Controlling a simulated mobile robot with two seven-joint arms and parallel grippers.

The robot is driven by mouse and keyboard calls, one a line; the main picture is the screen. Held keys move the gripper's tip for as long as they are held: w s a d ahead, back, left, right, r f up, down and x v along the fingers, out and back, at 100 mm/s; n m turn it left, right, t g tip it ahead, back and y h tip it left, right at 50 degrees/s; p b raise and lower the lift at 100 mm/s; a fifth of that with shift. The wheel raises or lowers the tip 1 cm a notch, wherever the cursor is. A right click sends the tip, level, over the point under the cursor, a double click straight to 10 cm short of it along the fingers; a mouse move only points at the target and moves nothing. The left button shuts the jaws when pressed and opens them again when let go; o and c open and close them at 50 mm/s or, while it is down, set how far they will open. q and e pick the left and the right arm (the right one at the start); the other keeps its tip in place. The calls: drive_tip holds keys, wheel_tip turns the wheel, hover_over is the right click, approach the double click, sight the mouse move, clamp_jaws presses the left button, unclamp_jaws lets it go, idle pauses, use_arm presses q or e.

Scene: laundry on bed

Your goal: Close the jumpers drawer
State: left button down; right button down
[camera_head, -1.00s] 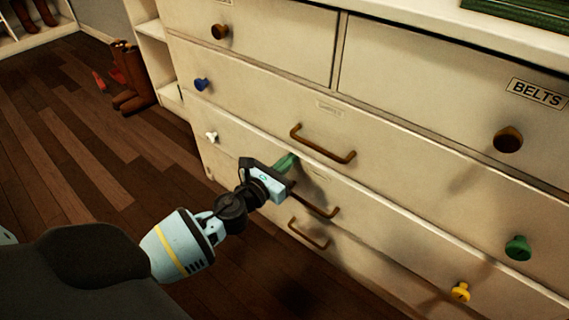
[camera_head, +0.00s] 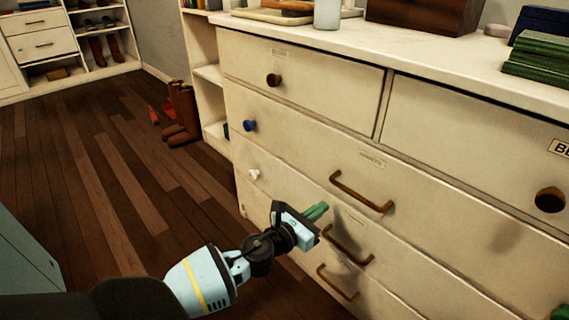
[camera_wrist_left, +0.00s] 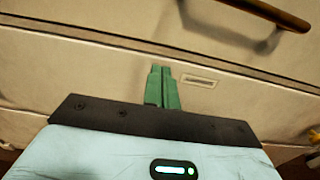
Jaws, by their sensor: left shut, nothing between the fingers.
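A cream chest of drawers (camera_head: 300,110) fills the right of the head view. Its wide drawers have brown bar handles; the upper wide drawer (camera_head: 310,150) has a blue knob, the one below (camera_head: 285,187) a white knob. Their small labels are too blurred to read, so I cannot tell which is the jumpers drawer. All visible fronts look flush or nearly so. My left gripper (camera_head: 318,211), with green fingers, is shut and empty in front of the white-knob drawer, left of its handle. The fingers (camera_wrist_left: 162,88) point at the drawer front beside a label plate; contact is unclear.
Brown boots (camera_head: 182,115) stand on the floor left of the chest, beside an open shelf unit (camera_head: 207,72). Green books (camera_head: 540,60) and a wooden box (camera_head: 425,14) are on the chest top. The wooden floor (camera_head: 90,170) to the left is mostly clear.

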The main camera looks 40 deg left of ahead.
use_arm(q)
drive_tip(key=s, duration=1)
drive_tip(key=shift+s+a, duration=0.25)
drive_tip(key=shift+s, duration=0.15)
use_arm(e)
drive_tip(key=shift+s+d+r, duration=0.1)
drive_tip(key=shift+s, duration=0.15)
